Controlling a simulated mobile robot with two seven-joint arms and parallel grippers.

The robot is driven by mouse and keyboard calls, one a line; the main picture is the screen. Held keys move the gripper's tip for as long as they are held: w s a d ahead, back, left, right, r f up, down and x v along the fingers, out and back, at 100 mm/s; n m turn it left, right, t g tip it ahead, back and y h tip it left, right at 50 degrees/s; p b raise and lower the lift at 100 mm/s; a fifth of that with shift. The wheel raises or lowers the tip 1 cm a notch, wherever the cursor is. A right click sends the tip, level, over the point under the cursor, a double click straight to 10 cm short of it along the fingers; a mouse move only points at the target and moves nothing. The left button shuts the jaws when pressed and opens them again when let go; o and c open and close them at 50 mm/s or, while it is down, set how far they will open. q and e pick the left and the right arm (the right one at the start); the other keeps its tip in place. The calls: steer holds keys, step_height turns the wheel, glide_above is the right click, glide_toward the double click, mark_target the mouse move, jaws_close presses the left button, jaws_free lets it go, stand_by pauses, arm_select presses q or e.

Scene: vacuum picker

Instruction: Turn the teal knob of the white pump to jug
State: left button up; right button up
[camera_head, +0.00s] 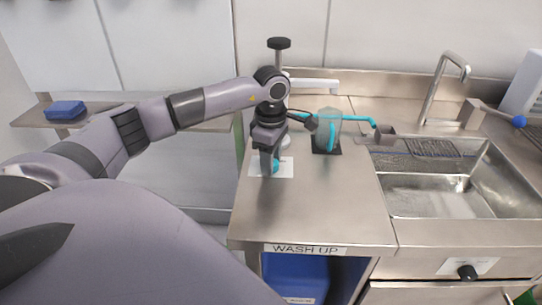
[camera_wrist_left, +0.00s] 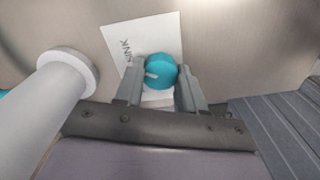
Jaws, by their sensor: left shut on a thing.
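The teal knob (camera_wrist_left: 160,70) sits on a white label plate (camera_wrist_left: 148,35) that reads SINK on its left side. A pale mark on the knob points left in the wrist view; any other wording on the plate is hidden. My left gripper (camera_head: 270,166) reaches down over the plate (camera_head: 284,170), and in the left wrist view its fingers (camera_wrist_left: 159,84) are shut on the knob, one on each side. The white pump's post (camera_wrist_left: 62,88) stands left of it, and its spout (camera_head: 315,85) shows behind my arm. The clear bluish jug (camera_head: 327,128) stands behind right. My right gripper is out of view.
A teal hose (camera_head: 350,118) runs from the jug area toward the sink (camera_head: 440,195) on the right. The steel counter (camera_head: 310,215) is clear in front, with a WASH UP label on its edge. A blue object (camera_head: 65,109) lies on the left shelf.

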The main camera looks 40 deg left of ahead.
arm_select(q)
steer(key=n, duration=0.6)
steer(key=shift+n+p, duration=0.4)
steer(key=n, duration=0.6)
steer(key=shift+p, duration=0.4)
steer(key=o, duration=1)
steer(key=shift+o, duration=0.2)
steer(key=shift+r+b, duration=0.35)
steer(key=shift+r, duration=3.3)
